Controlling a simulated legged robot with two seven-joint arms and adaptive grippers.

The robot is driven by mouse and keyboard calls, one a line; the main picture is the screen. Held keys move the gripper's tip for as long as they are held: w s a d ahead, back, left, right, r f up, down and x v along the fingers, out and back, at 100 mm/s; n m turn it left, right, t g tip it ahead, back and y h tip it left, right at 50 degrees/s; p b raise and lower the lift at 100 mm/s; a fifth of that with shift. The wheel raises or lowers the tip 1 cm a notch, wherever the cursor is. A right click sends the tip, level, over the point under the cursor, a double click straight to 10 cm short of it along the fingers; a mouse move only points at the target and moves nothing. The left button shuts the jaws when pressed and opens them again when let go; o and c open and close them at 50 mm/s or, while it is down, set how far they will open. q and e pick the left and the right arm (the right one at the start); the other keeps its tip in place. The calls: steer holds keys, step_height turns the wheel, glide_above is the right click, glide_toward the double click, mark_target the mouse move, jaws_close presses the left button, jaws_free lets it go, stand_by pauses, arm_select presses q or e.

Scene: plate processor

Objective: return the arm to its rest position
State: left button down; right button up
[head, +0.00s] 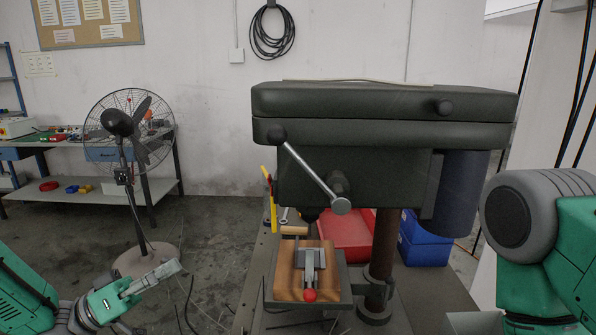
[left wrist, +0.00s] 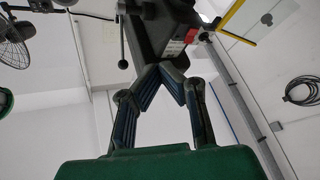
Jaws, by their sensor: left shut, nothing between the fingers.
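My left arm comes in at the lower left of the head view, and its gripper (head: 172,270) points right, over the floor and left of the drill press (head: 385,110). The gripper is shut and empty, apart from the press. In the left wrist view the two dark fingertips (left wrist: 162,72) meet, with nothing between them. A green and grey part of my right arm shows at the right edge of the head view. My right gripper is out of view.
A wooden block (head: 285,280) with a red-knobbed clamp (head: 309,294) sits on the press table. Behind are a red bin (head: 348,232) and a blue bin (head: 424,245). A standing fan (head: 130,135) is behind my left gripper. The press lever (head: 310,170) sticks out.

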arm_select(q)
steer(key=s+d+f+n+y, duration=0.1)
steer(key=s+f+n+y, duration=0.2)
steer(key=f+y, duration=0.55)
steer(key=s+d+f+n+y, duration=0.2)
steer(key=s+f+n+y, duration=0.15)
steer(key=f, duration=0.95)
steer(key=s+a+f+g+y, duration=0.3)
steer(key=s, duration=0.5)
steer(key=s+a+f+g+y, duration=0.2)
steer(key=s+a+f+g, duration=0.15)
steer(key=s, duration=0.55)
steer(key=s+a+f+g+y, duration=0.3)
steer(key=s+f, duration=0.1)
steer(key=s, duration=0.4)
step_height(320, 180, down, 9)
steer(key=w+d+b, duration=0.1)
steer(key=b, duration=0.9)
steer(key=shift+m+t, duration=0.35)
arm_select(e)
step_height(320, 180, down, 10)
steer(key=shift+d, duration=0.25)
arm_select(q)
steer(key=shift+w, duration=0.1)
